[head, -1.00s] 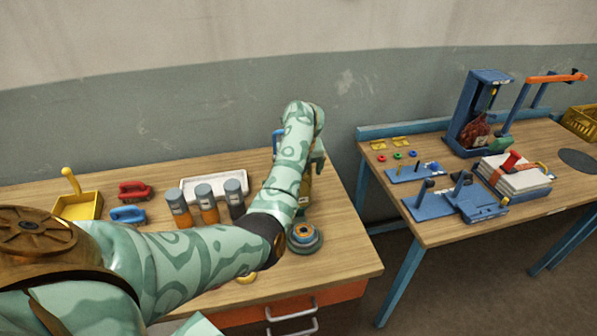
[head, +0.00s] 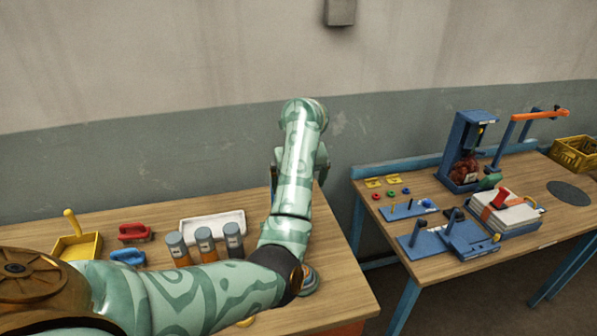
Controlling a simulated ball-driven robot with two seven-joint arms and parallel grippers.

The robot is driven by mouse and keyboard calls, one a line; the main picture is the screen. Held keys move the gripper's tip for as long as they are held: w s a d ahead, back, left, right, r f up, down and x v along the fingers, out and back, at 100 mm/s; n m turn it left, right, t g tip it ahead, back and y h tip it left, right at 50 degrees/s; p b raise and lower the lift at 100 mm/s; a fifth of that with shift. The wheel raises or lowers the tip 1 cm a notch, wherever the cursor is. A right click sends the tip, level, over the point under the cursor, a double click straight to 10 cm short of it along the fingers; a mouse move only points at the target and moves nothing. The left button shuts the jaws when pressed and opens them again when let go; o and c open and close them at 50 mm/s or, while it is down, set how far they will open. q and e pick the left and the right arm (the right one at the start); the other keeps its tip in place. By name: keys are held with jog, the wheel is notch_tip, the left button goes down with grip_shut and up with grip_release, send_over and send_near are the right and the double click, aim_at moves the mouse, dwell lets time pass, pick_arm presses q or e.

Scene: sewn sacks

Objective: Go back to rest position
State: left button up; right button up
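My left arm (head: 296,170) comes in from the left, bends at a dark elbow joint over the right end of the left table, and its forearm stands up in front of the wall. My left gripper is mostly hidden behind the forearm; only small parts show at its sides, and its fingertips cannot be seen. Whether it holds anything cannot be told. My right gripper is not in view.
The left table (head: 345,285) bears a yellow tray (head: 78,247), red (head: 134,232) and blue (head: 127,257) handled tools, several cylinders (head: 204,243) and a white tray (head: 213,224). The right table (head: 520,254) bears a blue stand (head: 458,150), fixtures and a yellow crate (head: 573,154). A gap separates the tables.

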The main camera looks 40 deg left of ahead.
pick_arm(q)
jog(key=shift+s+d+r, duration=0.1)
jog(key=shift+r, duration=0.45)
